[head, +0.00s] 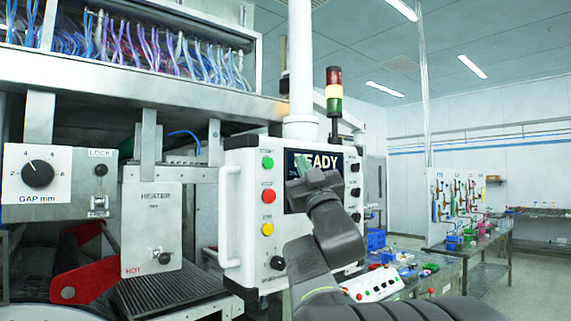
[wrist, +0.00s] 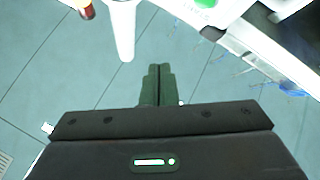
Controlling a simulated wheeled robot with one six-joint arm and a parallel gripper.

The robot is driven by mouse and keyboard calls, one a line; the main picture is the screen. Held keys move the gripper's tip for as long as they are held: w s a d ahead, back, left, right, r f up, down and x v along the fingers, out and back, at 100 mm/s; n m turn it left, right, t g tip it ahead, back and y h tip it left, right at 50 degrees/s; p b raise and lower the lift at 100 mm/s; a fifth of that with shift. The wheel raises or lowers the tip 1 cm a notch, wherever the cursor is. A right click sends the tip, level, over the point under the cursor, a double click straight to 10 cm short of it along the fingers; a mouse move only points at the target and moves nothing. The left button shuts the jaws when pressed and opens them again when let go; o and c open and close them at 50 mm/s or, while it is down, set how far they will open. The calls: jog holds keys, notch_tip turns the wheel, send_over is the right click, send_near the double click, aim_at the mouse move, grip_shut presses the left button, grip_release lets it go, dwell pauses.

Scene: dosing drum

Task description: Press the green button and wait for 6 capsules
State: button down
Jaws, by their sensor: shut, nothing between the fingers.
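The green button (head: 267,162) is the top one in a column on the left of a white control panel (head: 236,165). A round green part (wrist: 205,3), seemingly this button, shows cut off at the top of the wrist view. My gripper (head: 302,166) is in front of the panel's screen (head: 298,192), to the right of the button and apart from it in the picture. In the wrist view its dark green fingers (wrist: 158,72) are together with nothing between them. I see no capsules.
Below the green button are a red button (head: 267,195), a yellow button (head: 267,229) and a black knob (head: 277,263). A handle (head: 229,215) stands out at the panel's left edge. A signal tower (head: 334,92) rises behind. A bench with small bins (head: 405,268) stands right.

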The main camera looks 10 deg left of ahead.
aim_at(268, 163)
jog(key=shift+a, duration=0.1)
jog(key=shift+w+a+p, duration=0.35)
jog(key=shift+w+a, duration=0.55)
jog(key=shift+a, duration=0.25)
jog(key=shift+w+a+p, duration=0.4)
jog(key=shift+w+a, duration=0.5)
jog(key=shift+a, duration=0.2)
jog(key=shift+w+a+p, duration=0.35)
jog(key=shift+w+a, duration=0.55)
jog(key=shift+a, duration=0.25)
jog(key=shift+w+a, duration=0.3)
jog(key=shift+a, duration=0.1)
